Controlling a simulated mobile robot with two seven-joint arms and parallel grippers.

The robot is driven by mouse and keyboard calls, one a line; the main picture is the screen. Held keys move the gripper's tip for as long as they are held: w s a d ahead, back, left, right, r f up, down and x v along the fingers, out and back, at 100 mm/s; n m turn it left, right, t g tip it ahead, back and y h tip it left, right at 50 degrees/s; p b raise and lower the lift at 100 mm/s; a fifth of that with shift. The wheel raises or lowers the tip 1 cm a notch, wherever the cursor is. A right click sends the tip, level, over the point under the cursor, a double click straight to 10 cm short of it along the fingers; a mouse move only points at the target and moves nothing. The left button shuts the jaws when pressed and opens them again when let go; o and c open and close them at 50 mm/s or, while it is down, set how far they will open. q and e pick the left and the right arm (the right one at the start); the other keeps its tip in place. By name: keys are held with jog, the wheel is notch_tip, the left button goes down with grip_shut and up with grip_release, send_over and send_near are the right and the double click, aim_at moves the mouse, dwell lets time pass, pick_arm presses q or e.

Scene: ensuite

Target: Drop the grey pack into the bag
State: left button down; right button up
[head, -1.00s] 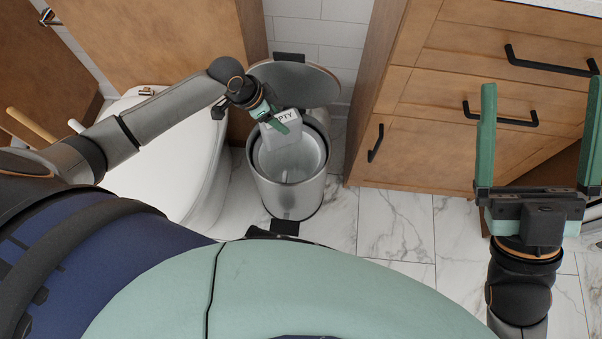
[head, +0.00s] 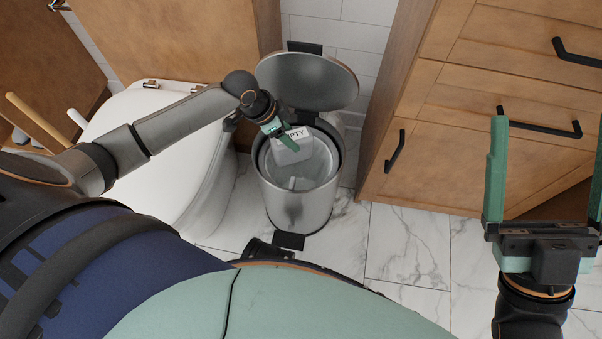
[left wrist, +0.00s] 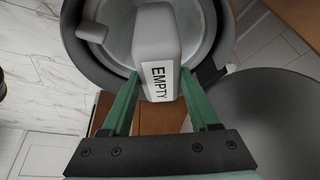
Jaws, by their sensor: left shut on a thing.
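My left gripper (head: 285,137) is shut on the grey pack (head: 291,154), a pale block with a white "EMPTY" label. The pack hangs at the mouth of the round steel bin (head: 298,206). A light grey, translucent bag (head: 322,167) lines the bin. In the left wrist view, the pack (left wrist: 158,45) lies between the two green fingers, with the bag (left wrist: 117,18) behind it. I cannot tell how deep the pack reaches into the bag. My right gripper (head: 543,185) is open and empty at the right of the head view.
The bin's round lid (head: 308,80) stands open behind the mouth. A white toilet (head: 165,135) is on the left, under my left arm. A wooden drawer cabinet (head: 470,150) stands on the right. Marble floor (head: 408,240) is clear between bin and cabinet.

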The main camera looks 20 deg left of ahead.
pick_arm(q)
jog(key=shift+c, duration=0.3)
grip_release()
jog(key=shift+r, duration=0.15)
jog(key=p+v, duration=0.6)
jog(key=v, duration=0.6)
pick_arm(e)
notch_tip(320, 180, up, 7)
jog(key=shift+d+f+n, duration=0.15)
jog(key=shift+d+n, duration=0.15)
jog(key=shift+d, duration=0.05)
jog(key=shift+s+f, duration=0.1)
jog(key=shift+s, duration=0.05)
